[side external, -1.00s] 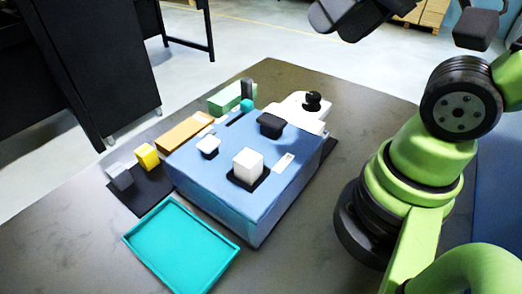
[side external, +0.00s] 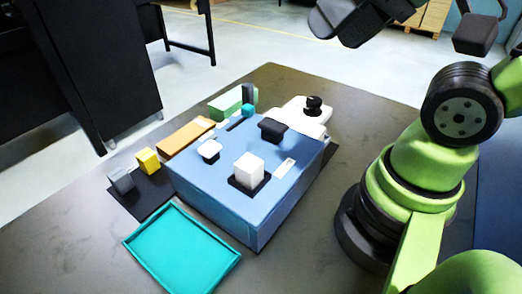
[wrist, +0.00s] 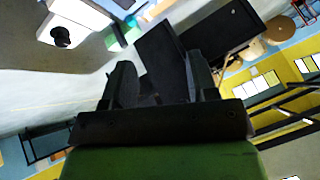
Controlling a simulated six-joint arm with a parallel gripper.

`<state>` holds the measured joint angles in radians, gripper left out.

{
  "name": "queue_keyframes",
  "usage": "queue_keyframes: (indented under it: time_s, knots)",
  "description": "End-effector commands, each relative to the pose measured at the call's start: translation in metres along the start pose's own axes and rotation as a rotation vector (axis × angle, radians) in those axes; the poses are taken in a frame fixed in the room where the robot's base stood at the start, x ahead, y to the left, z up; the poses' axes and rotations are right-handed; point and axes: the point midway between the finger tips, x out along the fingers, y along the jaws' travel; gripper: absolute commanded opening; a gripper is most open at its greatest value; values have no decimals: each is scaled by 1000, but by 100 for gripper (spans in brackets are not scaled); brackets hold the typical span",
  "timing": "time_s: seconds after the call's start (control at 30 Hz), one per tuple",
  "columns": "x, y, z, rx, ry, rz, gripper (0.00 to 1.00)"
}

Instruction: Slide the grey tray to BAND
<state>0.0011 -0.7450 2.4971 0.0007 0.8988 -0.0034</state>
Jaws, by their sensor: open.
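I see no tray that is plainly grey and no readable BAND label. A teal tray (side external: 182,250) lies flat on the table at the front left. A grey block (side external: 121,181) and a yellow block (side external: 148,160) stand on a dark mat (side external: 150,198) behind it. A blue box (side external: 217,195) carries a white cube (side external: 249,169) on a black square, a small white cap, a black cap (side external: 273,129), a dark slot with a teal knob (side external: 248,110) and a pale label (side external: 285,168). My gripper (wrist: 163,83) is open and empty in the wrist view, away from these things.
An orange block (side external: 186,137) and a green block (side external: 226,104) lie behind the box. A white plate with a black knob (side external: 313,103) stands at its back right and also shows in the wrist view (wrist: 62,36). The table's front middle is clear.

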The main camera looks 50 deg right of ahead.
Motion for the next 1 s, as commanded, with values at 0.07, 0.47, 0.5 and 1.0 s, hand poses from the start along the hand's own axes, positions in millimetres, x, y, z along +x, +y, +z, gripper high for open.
queue_keyframes:
  time_s: [0.07,0.47,0.5,1.0]
  knots:
    - [2,-1,-7,-7,-5,8,53]
    - [82,22,-114,-184,-81,123,53]
    - [95,29,-124,-204,-92,133,53]
    - [226,130,-166,-378,-200,208,53]
